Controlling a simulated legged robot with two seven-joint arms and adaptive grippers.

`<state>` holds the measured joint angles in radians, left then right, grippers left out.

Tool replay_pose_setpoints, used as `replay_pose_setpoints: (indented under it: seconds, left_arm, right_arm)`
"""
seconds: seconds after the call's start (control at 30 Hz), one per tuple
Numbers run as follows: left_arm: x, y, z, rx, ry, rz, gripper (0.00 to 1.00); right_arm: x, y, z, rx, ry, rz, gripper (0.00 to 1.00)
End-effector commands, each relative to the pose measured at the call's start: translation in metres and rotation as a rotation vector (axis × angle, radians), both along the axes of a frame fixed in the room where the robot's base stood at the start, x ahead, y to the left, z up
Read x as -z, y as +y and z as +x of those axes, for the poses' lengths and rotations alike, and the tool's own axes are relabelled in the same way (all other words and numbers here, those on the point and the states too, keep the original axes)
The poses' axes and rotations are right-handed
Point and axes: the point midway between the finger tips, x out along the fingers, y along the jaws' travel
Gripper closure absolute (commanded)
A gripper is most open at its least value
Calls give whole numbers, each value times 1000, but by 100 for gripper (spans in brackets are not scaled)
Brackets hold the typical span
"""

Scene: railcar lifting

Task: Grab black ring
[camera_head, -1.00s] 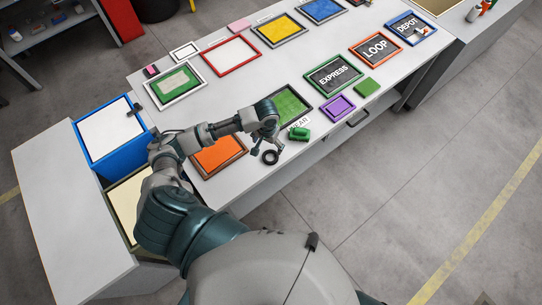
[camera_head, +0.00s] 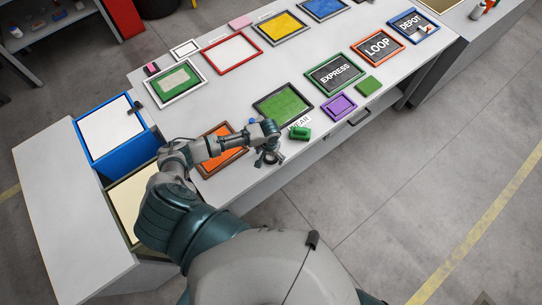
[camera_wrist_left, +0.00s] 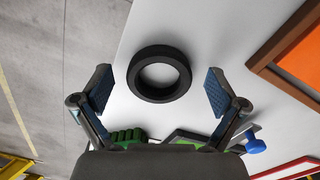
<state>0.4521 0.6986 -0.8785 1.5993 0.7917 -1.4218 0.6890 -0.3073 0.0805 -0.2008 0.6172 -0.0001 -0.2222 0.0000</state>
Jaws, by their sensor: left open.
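The black ring (camera_wrist_left: 138,76) lies flat on the light table near its front edge. In the left wrist view it sits ahead of and between the two fingers of my left gripper (camera_wrist_left: 159,91), with a gap on both sides. The fingers are spread, and nothing is held. In the head view my left gripper (camera_head: 266,156) is low over the front edge of the table and largely covers the ring. My right gripper is not in view.
A green block (camera_head: 301,133) lies right of the gripper. An orange framed panel (camera_head: 221,150) is to its left, a green framed panel (camera_head: 284,107) behind. A small blue knob (camera_wrist_left: 255,146) is nearby. The table's front edge (camera_wrist_left: 122,45) is close to the ring.

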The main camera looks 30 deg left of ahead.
Motion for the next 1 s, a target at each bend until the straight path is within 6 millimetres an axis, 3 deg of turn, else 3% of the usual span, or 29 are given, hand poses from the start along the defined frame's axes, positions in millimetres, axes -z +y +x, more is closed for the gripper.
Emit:
replay_pose_setpoints:
  seconds: [0.03,0.2,0.3,0.67,0.97,1.0]
  left_arm:
    - [0,0,0,0,0,0,6]
    - [0,0,0,0,1,0,49]
    - [0,0,0,0,1,0,67]
    - [-3,0,0,-1,1,-1,68]
    - [-37,0,0,0,-1,-1,68]
    - [-36,-6,-7,3,3,-3,68]
  right_arm:
    - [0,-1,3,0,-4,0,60]
    - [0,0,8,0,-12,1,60]
    - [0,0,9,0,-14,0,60]
    - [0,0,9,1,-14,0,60]
    - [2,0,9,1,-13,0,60]
    - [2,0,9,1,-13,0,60]
